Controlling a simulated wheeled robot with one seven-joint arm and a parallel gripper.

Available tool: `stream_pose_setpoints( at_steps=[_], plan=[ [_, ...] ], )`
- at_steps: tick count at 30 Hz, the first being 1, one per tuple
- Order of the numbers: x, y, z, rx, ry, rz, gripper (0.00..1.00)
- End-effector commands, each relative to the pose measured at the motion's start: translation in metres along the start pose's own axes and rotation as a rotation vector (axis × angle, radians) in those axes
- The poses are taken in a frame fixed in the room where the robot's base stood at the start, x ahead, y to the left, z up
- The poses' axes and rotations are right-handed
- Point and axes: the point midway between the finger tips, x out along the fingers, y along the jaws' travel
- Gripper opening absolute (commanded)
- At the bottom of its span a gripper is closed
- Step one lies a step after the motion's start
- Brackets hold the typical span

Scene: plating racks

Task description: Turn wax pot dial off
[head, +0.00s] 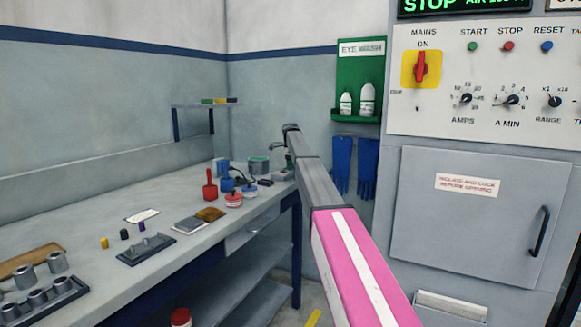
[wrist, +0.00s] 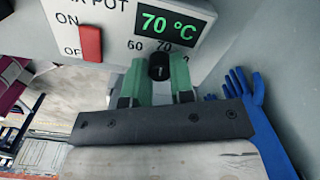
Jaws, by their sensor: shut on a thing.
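In the wrist view the wax pot panel (wrist: 118,28) is white, with a green display (wrist: 168,24) reading 70 °C. A red switch (wrist: 90,42) sits beside the ON and OFF marks. The black dial (wrist: 159,66) is below the display, near the 60 and 70 marks. My gripper (wrist: 159,80) has its green fingers on either side of the dial and is shut on it. The dial's pointer cannot be made out. In the head view my arm reaches to the far end of the bench, and it hides the panel and dial.
The bench (head: 90,222) holds a red pot (head: 210,188), blue items (head: 227,184), a green-banded pot (head: 258,165) and a black rack (head: 146,249). Blue gloves (head: 366,165) hang beside my arm, and show close by in the wrist view. A grey cabinet (head: 420,210) stands right.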

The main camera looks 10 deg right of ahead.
Motion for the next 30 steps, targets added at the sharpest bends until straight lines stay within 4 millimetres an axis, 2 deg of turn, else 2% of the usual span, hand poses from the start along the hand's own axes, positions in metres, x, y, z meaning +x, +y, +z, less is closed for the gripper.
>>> stream_pose_setpoints(
  at_steps=[30],
  plan=[
    [-0.0011,-0.0006,0.0005,-0.956,0.000,-0.001,0.00]
  ],
)
